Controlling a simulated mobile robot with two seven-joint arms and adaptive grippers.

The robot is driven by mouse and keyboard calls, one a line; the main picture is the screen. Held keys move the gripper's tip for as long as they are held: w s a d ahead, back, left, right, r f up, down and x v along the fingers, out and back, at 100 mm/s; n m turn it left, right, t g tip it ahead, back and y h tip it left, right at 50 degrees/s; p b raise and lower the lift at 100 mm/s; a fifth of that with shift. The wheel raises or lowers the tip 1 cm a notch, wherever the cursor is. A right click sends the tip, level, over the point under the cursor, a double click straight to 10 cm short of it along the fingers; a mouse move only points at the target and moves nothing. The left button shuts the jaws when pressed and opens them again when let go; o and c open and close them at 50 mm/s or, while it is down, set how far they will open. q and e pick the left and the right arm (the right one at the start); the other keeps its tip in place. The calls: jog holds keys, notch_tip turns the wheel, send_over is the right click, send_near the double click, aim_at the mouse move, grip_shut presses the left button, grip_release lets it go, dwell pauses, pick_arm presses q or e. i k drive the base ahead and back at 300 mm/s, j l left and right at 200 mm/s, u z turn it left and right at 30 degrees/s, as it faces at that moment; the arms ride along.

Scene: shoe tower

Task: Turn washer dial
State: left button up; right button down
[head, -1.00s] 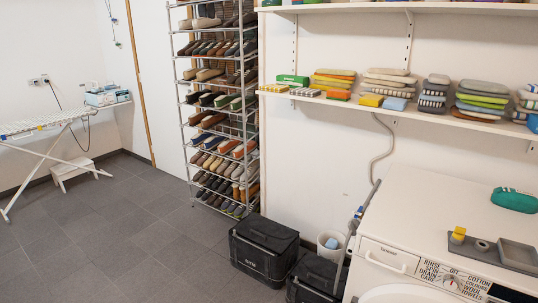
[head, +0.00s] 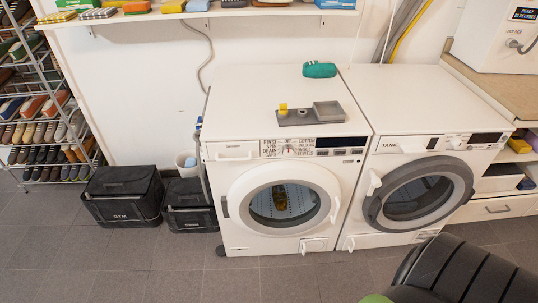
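The left washer (head: 222,185) is white and stands against the wall, with its round door (head: 236,200) closed. Its dial (head: 289,150) is a small round knob on the front panel, between two columns of printed words that include SPIN, DRAIN and COTTON. The dial's pointer is too small to read. A dark display (head: 335,142) is to the right of the dial. Something brownish shows through the door glass. Neither of my grippers is in view, and nothing touches the dial.
A second machine (head: 440,110) marked TANK stands to the right. Two black boxes (head: 122,196) (head: 190,218) are on the floor to the left. The floor (head: 270,280) before the washer is clear.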

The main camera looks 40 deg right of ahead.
aim_at(287, 149)
jog(key=z, duration=1.35)
